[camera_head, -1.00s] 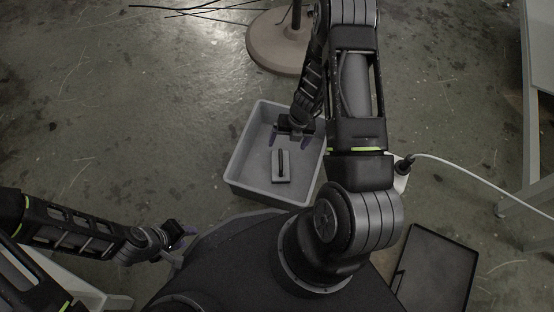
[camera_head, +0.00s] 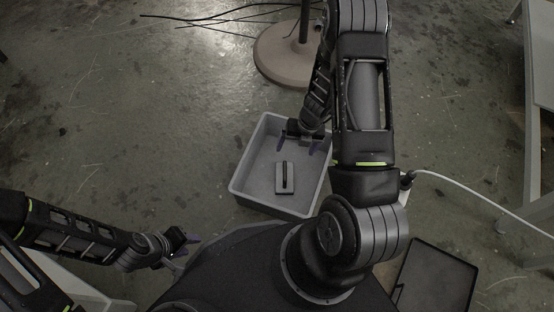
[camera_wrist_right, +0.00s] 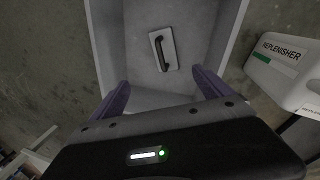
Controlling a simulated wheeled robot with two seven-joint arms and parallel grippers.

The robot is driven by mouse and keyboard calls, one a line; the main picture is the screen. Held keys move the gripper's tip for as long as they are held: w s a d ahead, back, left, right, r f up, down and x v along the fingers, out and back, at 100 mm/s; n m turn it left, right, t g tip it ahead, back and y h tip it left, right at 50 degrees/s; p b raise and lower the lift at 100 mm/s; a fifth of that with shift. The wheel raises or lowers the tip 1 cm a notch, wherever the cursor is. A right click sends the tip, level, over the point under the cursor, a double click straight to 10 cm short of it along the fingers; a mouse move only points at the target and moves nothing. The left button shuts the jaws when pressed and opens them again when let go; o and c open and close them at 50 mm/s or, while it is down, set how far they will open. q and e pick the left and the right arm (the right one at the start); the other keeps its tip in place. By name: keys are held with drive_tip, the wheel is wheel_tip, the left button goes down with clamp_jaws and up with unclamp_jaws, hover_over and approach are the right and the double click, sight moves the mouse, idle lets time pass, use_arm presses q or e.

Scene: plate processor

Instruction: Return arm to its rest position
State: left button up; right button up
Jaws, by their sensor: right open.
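My right gripper (camera_head: 297,146) is open and empty above the far part of a grey bin (camera_head: 241,184). In the right wrist view its two purple fingers (camera_wrist_right: 160,94) stand wide apart with nothing between them. A small grey block with a dark handle (camera_head: 278,184) lies on the bin floor, apart from the fingers; it also shows in the right wrist view (camera_wrist_right: 152,40). My left gripper (camera_head: 189,246) is at the lower left, away from the bin. It is too small and dark to tell whether its fingers are open or shut.
A round brown stand base (camera_head: 268,60) with a pole is on the floor behind the bin. A black tray (camera_head: 437,280) lies at the lower right. A white container marked REPLENISHER (camera_wrist_right: 285,72) stands beside the bin. A white cable (camera_head: 460,186) runs right. The floor at left is open.

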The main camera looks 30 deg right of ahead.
idle(0.3)
drive_tip(key=s+a+r+m+y, duration=0.1)
drive_tip(key=s+a+m, duration=0.3)
drive_tip(key=a+m, duration=0.55)
drive_tip(key=s+a+m, duration=0.4)
drive_tip(key=a+m, duration=0.4)
drive_tip(key=m, duration=0.3)
drive_tip(key=s+a+r+m+y, duration=0.1)
drive_tip(key=s+a+m, duration=0.3)
drive_tip(key=a+m, duration=0.55)
use_arm(q)
wheel_tip(320, 180, up, 29)
drive_tip(key=s+d+p, duration=0.2)
drive_tip(key=p, duration=2.7)
drive_tip(key=shift+r, duration=0.2)
use_arm(e)
wheel_tip(320, 180, up, 29)
drive_tip(key=s+m, duration=0.1)
drive_tip(key=shift+s+d+r, duration=0.15)
drive_tip(key=shift+s, duration=0.1)
use_arm(q)
drive_tip(key=shift+w, duration=0.1)
use_arm(e)
drive_tip(key=shift+c, duration=0.3)
